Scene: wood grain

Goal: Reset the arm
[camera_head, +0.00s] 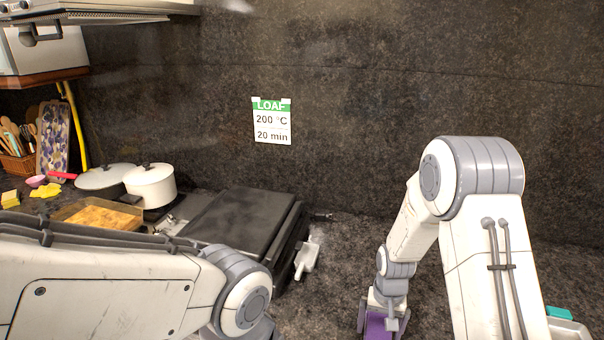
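My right arm comes in from the right and bends down to my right gripper (382,322) at the bottom edge. A purple thing (377,330) shows between or just behind its fingers. The picture's edge cuts both off, so I cannot tell whether the gripper holds it. My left arm (110,285) reaches across the lower left. Its wrist end leaves the picture at the bottom, and the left gripper is out of view.
A dark flat-topped appliance (240,220) stands on the counter between my arms, with a small white object (306,257) beside it. A "LOAF" note (272,121) hangs on the wall.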

